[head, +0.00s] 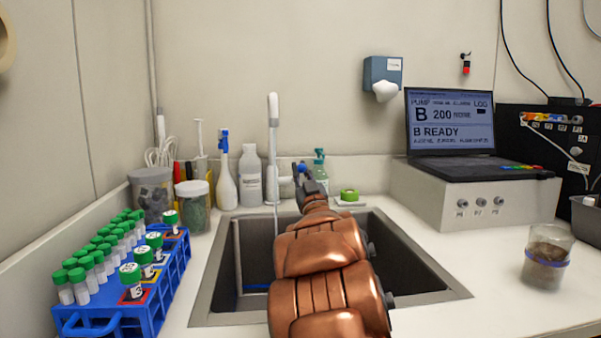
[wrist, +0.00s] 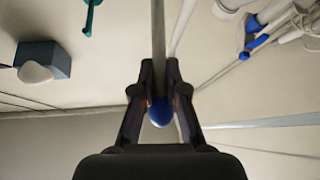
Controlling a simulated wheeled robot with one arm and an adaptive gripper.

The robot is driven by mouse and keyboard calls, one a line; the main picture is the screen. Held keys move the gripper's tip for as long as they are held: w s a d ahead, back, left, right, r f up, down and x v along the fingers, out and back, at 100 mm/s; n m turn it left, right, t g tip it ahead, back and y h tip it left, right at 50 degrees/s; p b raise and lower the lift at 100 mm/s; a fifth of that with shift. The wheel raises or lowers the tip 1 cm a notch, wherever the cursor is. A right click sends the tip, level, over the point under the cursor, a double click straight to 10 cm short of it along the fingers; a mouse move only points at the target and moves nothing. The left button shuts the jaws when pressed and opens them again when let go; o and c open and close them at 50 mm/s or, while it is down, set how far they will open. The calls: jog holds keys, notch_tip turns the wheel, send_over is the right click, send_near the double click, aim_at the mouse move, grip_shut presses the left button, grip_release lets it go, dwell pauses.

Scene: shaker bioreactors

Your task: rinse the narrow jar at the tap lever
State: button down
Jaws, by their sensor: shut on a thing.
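The white tap (head: 273,150) stands upright behind the sink, and its lever ends in a blue tip (head: 301,168). My gripper (head: 303,175) reaches over the sink to this lever. In the wrist view, my gripper (wrist: 160,72) is shut on the tap lever, with the blue knob (wrist: 160,113) between its fingers. A thin pale line below the spout looks like running water. A clear jar (head: 546,262) with brown contents and a blue band stands upright on the counter at the right, apart from my gripper. I cannot tell for certain that it is the narrow jar.
My arm covers much of the sink (head: 425,290). A blue rack (head: 172,278) of green-capped tubes stands on the left. Bottles and two wider jars (head: 193,212) line the back left. A laptop (head: 450,125) sits on a grey box at the right.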

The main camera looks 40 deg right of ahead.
jog(key=shift+r, duration=0.15)
jog(key=c, duration=1.2)
grip_release()
jog(key=shift+s+a, duration=0.1)
notch_tip(320, 180, up, 10)
